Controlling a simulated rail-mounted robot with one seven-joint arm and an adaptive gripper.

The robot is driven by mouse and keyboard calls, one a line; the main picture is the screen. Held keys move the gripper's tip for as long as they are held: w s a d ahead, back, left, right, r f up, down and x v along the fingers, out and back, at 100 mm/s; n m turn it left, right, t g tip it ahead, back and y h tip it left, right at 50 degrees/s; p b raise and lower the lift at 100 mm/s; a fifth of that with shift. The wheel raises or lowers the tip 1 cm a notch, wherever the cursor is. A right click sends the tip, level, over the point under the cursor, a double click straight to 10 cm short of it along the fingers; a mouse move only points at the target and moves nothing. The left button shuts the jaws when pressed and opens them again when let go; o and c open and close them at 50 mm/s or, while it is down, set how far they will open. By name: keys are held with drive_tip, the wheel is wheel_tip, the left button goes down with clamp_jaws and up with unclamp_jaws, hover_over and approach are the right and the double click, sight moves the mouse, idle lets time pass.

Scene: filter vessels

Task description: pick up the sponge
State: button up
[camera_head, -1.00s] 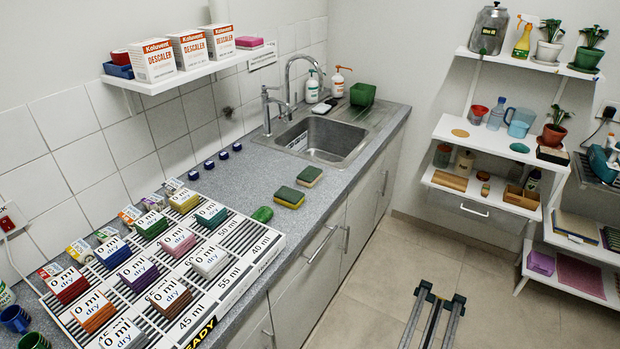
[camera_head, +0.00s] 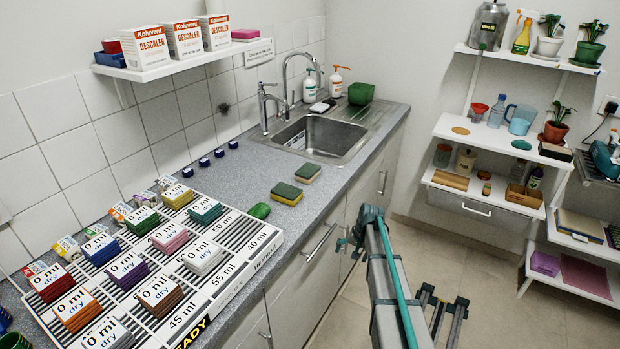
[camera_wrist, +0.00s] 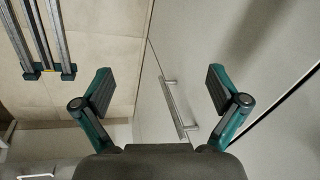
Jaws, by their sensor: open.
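Two sponges with dark green tops lie on the grey counter in the head view. The nearer sponge (camera_head: 287,194) has a yellow body, and the farther sponge (camera_head: 308,172) has a paler, beige body. My gripper (camera_head: 347,243) is in front of the cabinet doors, off the counter's front edge and to the right of the sponges. In the wrist view my gripper (camera_wrist: 160,90) has its two fingers spread wide, with nothing between them. The wrist view shows cabinet fronts and floor, and no sponge.
A green rounded object (camera_head: 260,211) lies near the nearer sponge. A striped white board (camera_head: 236,253) with several labelled sponge-like stacks fills the near counter. The sink (camera_head: 325,137) and taps are behind. A door handle (camera_wrist: 172,105) shows between my fingers.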

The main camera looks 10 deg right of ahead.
drive_tip(key=w+d+r+t+b, duration=0.1)
drive_tip(key=w+d+r, duration=0.2)
drive_tip(key=w+r, duration=0.3)
drive_tip(key=w+d+r+m+t, duration=0.1)
drive_tip(key=w+d+r, duration=0.35)
drive_tip(key=r, duration=0.35)
drive_tip(key=w+d+r+t+b, duration=0.1)
drive_tip(key=w+d+r, duration=0.1)
drive_tip(key=w+r, duration=0.4)
wheel_tip(320, 180, up, 16)
drive_tip(key=m+g+h+p, duration=0.2)
drive_tip(key=g+p, duration=0.3)
hover_over(308, 169)
drive_tip(key=shift+s+f, duration=0.25)
drive_tip(key=shift+s, duration=0.1)
wheel_tip(308, 169, down, 5)
drive_tip(key=shift+r+p, duration=0.1)
drive_tip(key=shift+p, duration=0.4)
drive_tip(key=shift+w+f+p, duration=0.15)
drive_tip(key=shift+f+p, duration=0.4)
drive_tip(key=shift+f, duration=0.75)
drive_tip(key=shift+w+f+p, duration=0.1)
drive_tip(key=shift+f+p, duration=0.4)
drive_tip(key=shift+f, duration=0.75)
drive_tip(key=c, duration=0.9)
drive_tip(key=shift+o, duration=0.2)
